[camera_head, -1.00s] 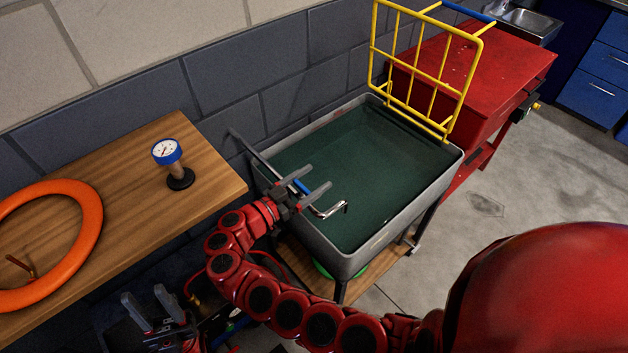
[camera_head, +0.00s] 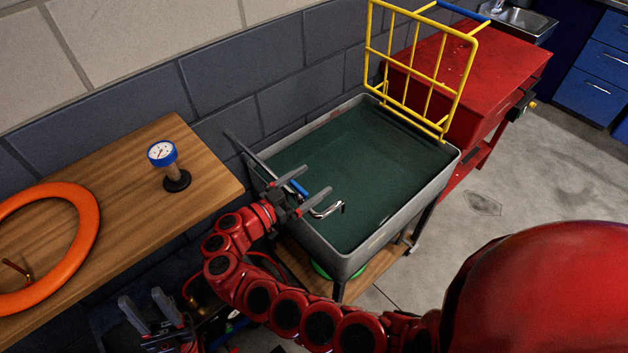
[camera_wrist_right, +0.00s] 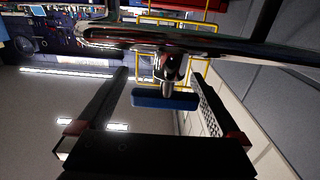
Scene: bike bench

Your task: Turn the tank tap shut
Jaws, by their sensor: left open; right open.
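The tank tap has a blue lever (camera_head: 299,187) and a chrome spout (camera_head: 328,210) that hangs over the near left wall of the grey tank (camera_head: 345,263). My right gripper (camera_head: 315,179) is open at the tap, its fingers pointing up and right in the head view. The blue lever shows between the two fingers. In the right wrist view the blue lever (camera_wrist_right: 165,100) lies across the gap between the open fingers, its right end overlapping the right finger; contact cannot be told. My left gripper (camera_head: 143,303) is open and empty at the lower left.
A wooden bench (camera_head: 128,205) at left carries a blue-rimmed gauge (camera_head: 162,154) and an orange ring (camera_head: 75,265). A yellow rack (camera_head: 420,70) stands at the tank's far edge, beside a red cabinet (camera_head: 490,65). A grey wall (camera_head: 290,75) runs behind. Floor is clear at right.

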